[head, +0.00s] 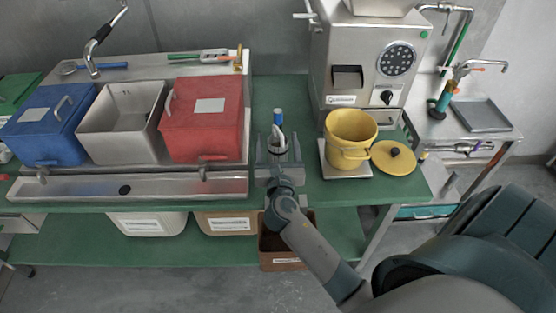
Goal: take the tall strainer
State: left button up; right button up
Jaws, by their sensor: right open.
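A slim upright utensil with a blue handle top (278,116) and a metal lower part stands on the green bench, and it looks like the tall strainer. My right gripper (279,152) is open at the front of the bench. Its two fingers point away from me, one on each side of the metal lower part. My gripper hides the utensil's base, and I cannot tell whether the fingers touch it. My left gripper is not in view.
A red box (203,125) stands close on the left, beside a grey open bin (122,125) and a blue box (43,128). A yellow pot (351,130) and its yellow lid (394,158) are on the right, below the grinder (350,60). Green bench top is clear behind the utensil.

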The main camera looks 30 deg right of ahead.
jog(key=shift+c, duration=0.7)
jog(key=c, duration=1.4)
jog(key=shift+r, duration=0.1)
jog(key=shift+r, duration=0.45)
notch_tip(320, 180, up, 4)
jog(key=shift+f, duration=0.25)
jog(key=s+d+r, duration=0.1)
jog(key=s+r, duration=0.1)
jog(key=s, duration=0.1)
jog(key=s+d+r, duration=0.2)
jog(key=s, duration=0.2)
jog(key=s+d+r, duration=0.2)
jog(key=s, duration=0.1)
jog(key=shift+s+d+r, duration=0.15)
jog(key=shift+d+r, duration=0.05)
jog(key=shift+r, duration=0.05)
